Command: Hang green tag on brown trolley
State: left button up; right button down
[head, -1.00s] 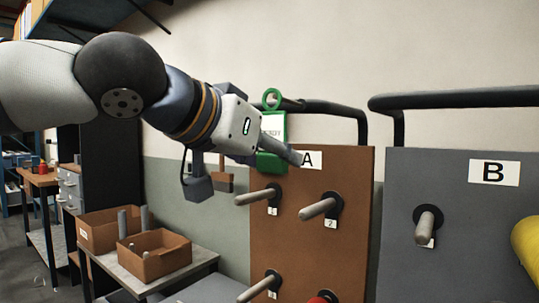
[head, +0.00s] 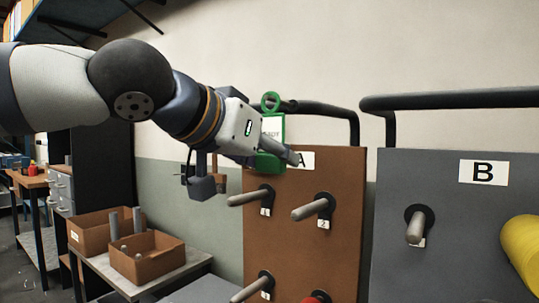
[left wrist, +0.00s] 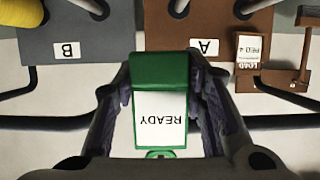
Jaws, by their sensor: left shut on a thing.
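The green tag (head: 268,161) has a white READY label and a ring at its top. It also shows upside down in the left wrist view (left wrist: 160,70), between the two fingers. My left gripper (head: 285,155) is shut on it, in front of the top of the brown trolley. The brown trolley (head: 340,185) is an upright panel marked A, with several pegs and a black handle bar (head: 325,106) along the top. The tag's ring appears beside the left end of that bar; whether they touch I cannot tell. My right gripper is not in view.
A grey trolley (head: 450,200) marked B stands to the right, with a yellow roll (head: 523,250) on it. A low table (head: 120,278) with cardboard boxes (head: 147,262) stands at lower left.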

pick_arm(q)
jog(key=shift+f, duration=0.2)
jog(key=o, duration=1.4)
jog(key=shift+c, duration=0.2)
jog(key=v, duration=0.9)
jog(key=shift+f, duration=0.35)
jog(key=shift+s, duration=0.1)
